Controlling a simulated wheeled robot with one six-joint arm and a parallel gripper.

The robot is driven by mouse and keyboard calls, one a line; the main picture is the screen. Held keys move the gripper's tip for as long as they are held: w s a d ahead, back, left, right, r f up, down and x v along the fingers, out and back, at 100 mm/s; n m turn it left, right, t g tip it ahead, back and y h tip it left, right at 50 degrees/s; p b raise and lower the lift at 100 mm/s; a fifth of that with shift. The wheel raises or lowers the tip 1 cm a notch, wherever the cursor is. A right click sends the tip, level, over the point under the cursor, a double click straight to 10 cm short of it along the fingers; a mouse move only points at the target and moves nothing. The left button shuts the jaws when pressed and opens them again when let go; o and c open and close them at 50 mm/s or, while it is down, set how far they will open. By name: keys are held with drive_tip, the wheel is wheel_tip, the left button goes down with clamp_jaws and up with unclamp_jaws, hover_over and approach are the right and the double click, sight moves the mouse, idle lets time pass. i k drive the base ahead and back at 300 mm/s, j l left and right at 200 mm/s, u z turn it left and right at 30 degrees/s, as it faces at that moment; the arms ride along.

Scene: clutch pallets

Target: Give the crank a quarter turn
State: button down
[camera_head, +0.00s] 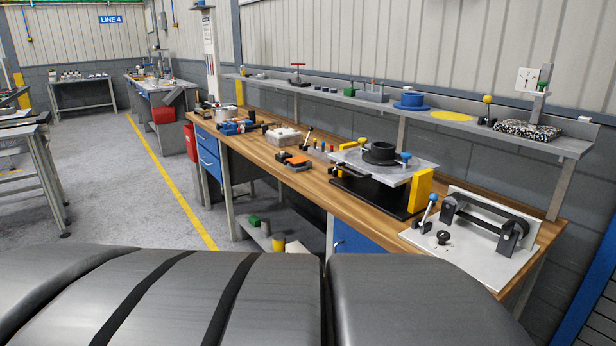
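I cannot tell for sure which part is the crank. At the bench's right end a light metal plate (475,262) carries a black bar (490,212) between dark brackets, a blue-tipped lever (429,208) and a small black knob (443,238). The lever leans to the right. To its left is a fixture with a pale plate (418,172), a black ring (379,152) on top and a yellow block (420,190) at its right side. My gripper is not in view, and nothing is seen touching these fixtures.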

sight(508, 227)
drive_tip(key=z, duration=1.4)
